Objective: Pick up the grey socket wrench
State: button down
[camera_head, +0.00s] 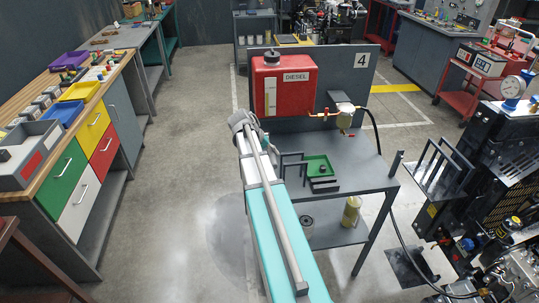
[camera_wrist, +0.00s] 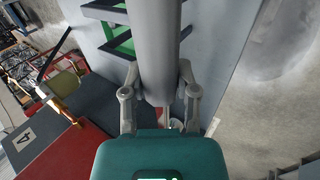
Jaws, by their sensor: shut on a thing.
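The grey socket wrench (camera_wrist: 157,45) shows in the wrist view as a thick grey bar between the fingers of my gripper (camera_wrist: 160,98). My gripper is shut on it near its lower end. The bar runs up out of the frame, and the finger contact is partly hidden behind it. In the head view, my gripper (camera_head: 241,121) is at the far end of my teal arm, left of the dark table. A long grey bar, which looks like the wrench (camera_head: 277,214), runs from there back towards me over the arm.
The dark table (camera_head: 362,180) carries a green tray (camera_head: 318,160), black racks and a red diesel tank (camera_head: 283,85). A brass-coloured container (camera_head: 351,211) stands on its lower shelf. An engine (camera_head: 490,190) is on the right, and a workbench (camera_head: 98,100) on the left.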

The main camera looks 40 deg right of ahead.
jog(key=shift+r+p, duration=2.15)
jog(key=shift+r, duration=0.45)
